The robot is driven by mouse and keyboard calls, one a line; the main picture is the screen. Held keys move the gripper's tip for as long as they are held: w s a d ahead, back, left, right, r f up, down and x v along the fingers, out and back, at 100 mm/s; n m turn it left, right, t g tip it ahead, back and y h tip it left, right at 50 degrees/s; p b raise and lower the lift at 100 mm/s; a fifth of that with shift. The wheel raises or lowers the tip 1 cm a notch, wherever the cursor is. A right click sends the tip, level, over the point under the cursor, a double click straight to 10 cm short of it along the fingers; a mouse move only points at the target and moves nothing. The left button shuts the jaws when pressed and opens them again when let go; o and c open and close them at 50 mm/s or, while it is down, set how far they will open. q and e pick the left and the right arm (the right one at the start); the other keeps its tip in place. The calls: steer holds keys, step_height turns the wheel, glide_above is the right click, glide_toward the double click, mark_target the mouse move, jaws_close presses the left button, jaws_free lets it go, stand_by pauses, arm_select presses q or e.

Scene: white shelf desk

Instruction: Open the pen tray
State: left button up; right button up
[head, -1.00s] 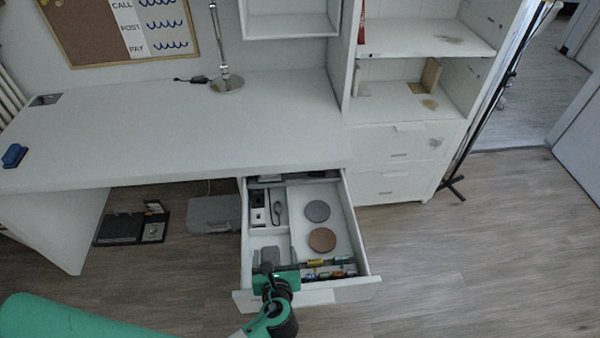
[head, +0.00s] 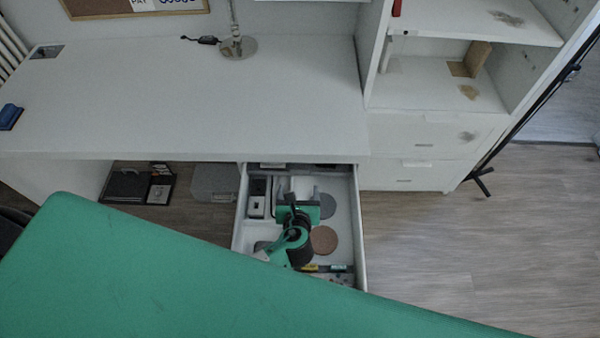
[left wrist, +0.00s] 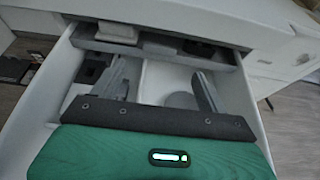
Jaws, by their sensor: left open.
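The pen tray, a white drawer under the desk, stands pulled out in the head view (head: 362,225); its side wall and back also show in the left wrist view (left wrist: 245,100). Its front is hidden behind my green arm. My left gripper (head: 297,192) is over the drawer's middle, with its two grey fingers pointing toward the drawer's back. In the left wrist view my left gripper (left wrist: 162,80) is spread open with nothing between the fingers. I cannot tell whether it touches anything in the drawer. My right gripper is not in view.
The drawer holds a grey disc (head: 326,206), a brown disc (head: 323,240) and small items in compartments. The desktop (head: 200,110) overhangs the drawer's back. A white cabinet (head: 410,165) stands to the right. Black trays (head: 128,187) lie under the desk.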

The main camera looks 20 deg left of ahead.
mark_target(299, 171)
arm_select(q)
steer(key=x, duration=0.8)
steer(key=shift+w+f, duration=0.1)
steer(key=shift+w, duration=0.1)
steer(key=c, duration=1.4)
steer(key=shift+s, duration=0.15)
